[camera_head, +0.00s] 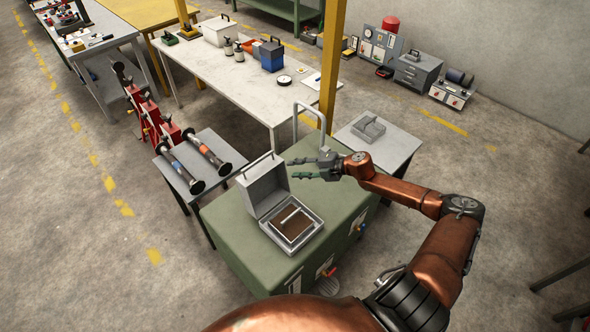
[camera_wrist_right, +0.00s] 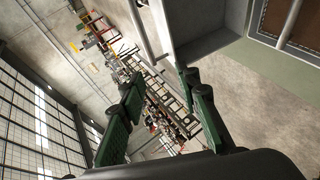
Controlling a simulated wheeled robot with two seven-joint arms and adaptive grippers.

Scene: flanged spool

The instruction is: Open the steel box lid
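The steel box (camera_head: 305,240) sits on a green cabinet (camera_head: 240,245). Its lid (camera_head: 264,187) stands up at the back, tilted open, with a handle (camera_head: 257,164) on its edge. Inside is a brown surface with a light bar (camera_head: 290,214) lying on it. My right gripper (camera_head: 289,169) is open and empty, to the right of the lid's upper part and apart from it. In the right wrist view the green-padded fingers (camera_wrist_right: 162,108) are spread; the grey lid (camera_wrist_right: 205,22) and the brown box interior (camera_wrist_right: 290,22) show at upper right. My left gripper is out of view.
A metal hoop handle (camera_head: 310,108) rises behind the cabinet. A grey tray (camera_head: 368,128) sits on a side table at right. Two flanged spools (camera_head: 209,152) lie on a stand at left. A yellow post (camera_head: 331,65) and a workbench (camera_head: 225,80) stand behind.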

